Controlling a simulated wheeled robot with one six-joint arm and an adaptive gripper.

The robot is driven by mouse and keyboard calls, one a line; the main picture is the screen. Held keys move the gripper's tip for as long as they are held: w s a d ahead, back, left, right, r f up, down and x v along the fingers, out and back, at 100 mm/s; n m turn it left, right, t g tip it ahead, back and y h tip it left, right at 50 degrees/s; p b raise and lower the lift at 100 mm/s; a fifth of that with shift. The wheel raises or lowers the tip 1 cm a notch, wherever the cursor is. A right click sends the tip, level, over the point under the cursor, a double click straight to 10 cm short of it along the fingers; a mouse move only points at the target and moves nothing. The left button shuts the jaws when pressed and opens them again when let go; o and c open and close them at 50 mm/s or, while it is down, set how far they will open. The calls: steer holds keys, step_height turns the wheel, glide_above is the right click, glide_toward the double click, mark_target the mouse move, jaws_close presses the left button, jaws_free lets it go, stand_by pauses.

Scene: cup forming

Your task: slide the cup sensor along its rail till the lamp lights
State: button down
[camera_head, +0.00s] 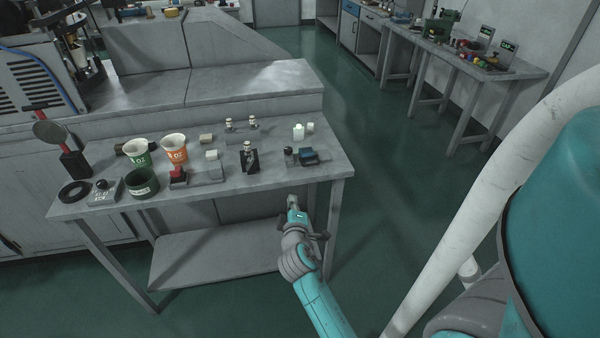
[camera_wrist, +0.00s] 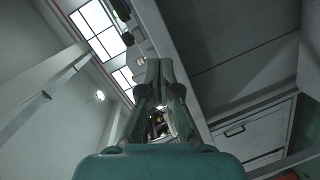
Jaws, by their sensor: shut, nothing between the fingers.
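My gripper (camera_head: 293,200) is shut and empty, just off the front edge of the grey table (camera_head: 225,185). In the wrist view its fingers (camera_wrist: 160,68) are together, pointing up towards bright windows. I cannot tell for sure which piece is the cup sensor. Candidates on the table are a small red-topped device (camera_head: 178,176) beside a low grey block (camera_head: 209,174), a black upright piece (camera_head: 250,160), and a dark blue-black device (camera_head: 308,156) near the right front corner. My gripper touches none of them. I cannot make out a lit lamp or the rail.
Floor to the right is clear.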

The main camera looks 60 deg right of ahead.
mark_target(300, 178)
steer(key=w+d+r+n, duration=0.1)
steer(key=d, duration=0.1)
steer(key=w+d+h, duration=0.1)
steer(key=w+d, duration=0.1)
steer(key=w+d+r+n+h, duration=0.1)
steer(key=d, duration=0.2)
steer(key=shift+w+r+n+g, duration=0.25)
steer(key=shift+r+n+g, duration=0.05)
steer(key=shift+r+g, duration=0.1)
steer(key=d, duration=0.1)
steer(key=s+d, duration=0.1)
steer(key=d, duration=0.1)
steer(key=shift+f, duration=0.2)
steer(key=shift+s+d, duration=0.1)
steer(key=shift+d, duration=0.3)
